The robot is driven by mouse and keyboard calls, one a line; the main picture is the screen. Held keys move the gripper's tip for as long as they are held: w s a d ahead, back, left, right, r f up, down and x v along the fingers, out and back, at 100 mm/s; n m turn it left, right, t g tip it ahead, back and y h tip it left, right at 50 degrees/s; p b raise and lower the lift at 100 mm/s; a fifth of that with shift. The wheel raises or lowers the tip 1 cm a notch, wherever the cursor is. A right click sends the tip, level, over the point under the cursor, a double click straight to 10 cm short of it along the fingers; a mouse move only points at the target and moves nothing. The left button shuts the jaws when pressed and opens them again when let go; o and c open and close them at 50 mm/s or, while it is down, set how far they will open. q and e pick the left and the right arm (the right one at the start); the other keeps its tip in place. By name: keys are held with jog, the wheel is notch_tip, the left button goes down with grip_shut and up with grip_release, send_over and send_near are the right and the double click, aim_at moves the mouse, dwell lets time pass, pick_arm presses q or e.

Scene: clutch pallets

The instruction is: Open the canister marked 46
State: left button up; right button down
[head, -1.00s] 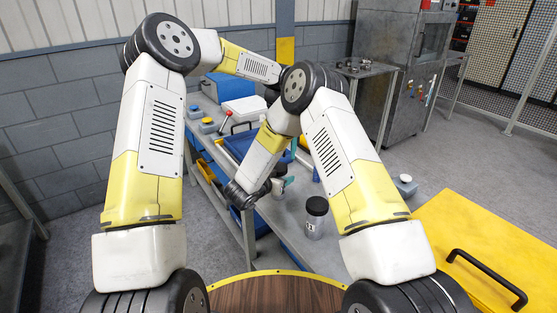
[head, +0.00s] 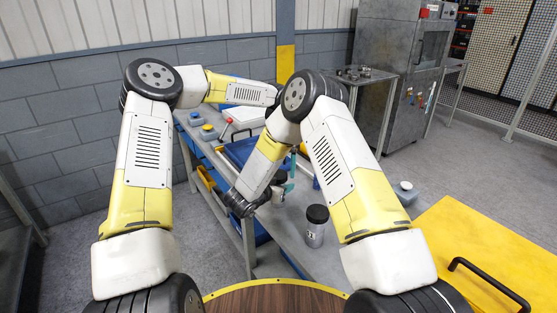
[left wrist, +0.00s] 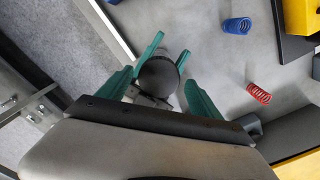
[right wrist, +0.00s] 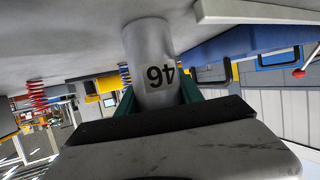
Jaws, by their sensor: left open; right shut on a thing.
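The grey canister marked 46 (right wrist: 150,50) fills the middle of the right wrist view, its label upside down there. My right gripper (right wrist: 158,98) is shut on its body. In the left wrist view its dark round lid (left wrist: 158,75) lies between the green fingers of my left gripper (left wrist: 160,88), which is open. I cannot tell whether the fingers touch the lid. More green finger parts, seemingly of my right gripper, show beyond the lid.
Another dark-lidded canister (head: 316,226) stands on the grey bench, nearer me. A blue spring (left wrist: 237,25) and a red spring (left wrist: 259,94) are on the bench. A blue tray (head: 240,151) lies farther back. A yellow surface with a black handle (head: 490,283) is at right.

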pick_arm(q)
jog(key=shift+f, duration=0.6)
jog(key=c, duration=1.4)
jog(key=n, duration=0.3)
jog(key=shift+c, duration=0.3)
jog(key=o, duration=1.6)
jog(key=shift+c, duration=0.2)
